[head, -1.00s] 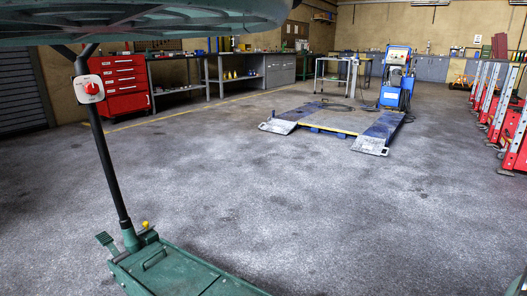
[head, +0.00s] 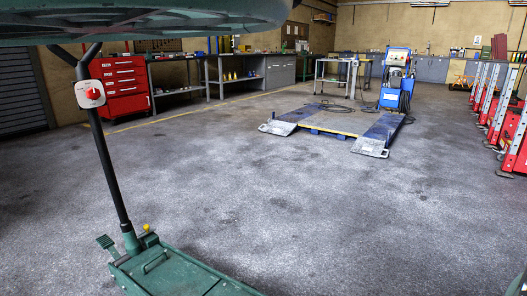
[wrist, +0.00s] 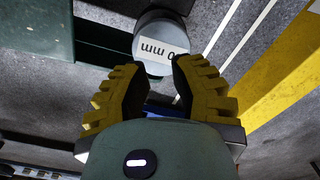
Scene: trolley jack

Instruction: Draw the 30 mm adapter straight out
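In the wrist view a grey round adapter (wrist: 152,24) stands at the top centre, with a white label partly reading "0 mm"; its first digit is not readable. My gripper (wrist: 157,72) has two yellow ridged fingers with dark inner pads. They are spread apart, with the adapter's labelled face at and just beyond the gap between the tips. I cannot tell whether either tip touches it. In the head view the green trolley jack (head: 180,272) stands at lower left, with its black handle (head: 107,165) rising. My gripper and the adapter do not show there.
Dark green metal (wrist: 36,28) lies left of the adapter in the wrist view; a yellow strip (wrist: 275,78) runs at right. In the head view a blue-edged lift platform (head: 335,125) lies beyond open floor, with red units (head: 515,150) at right and a red cabinet (head: 121,85) behind.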

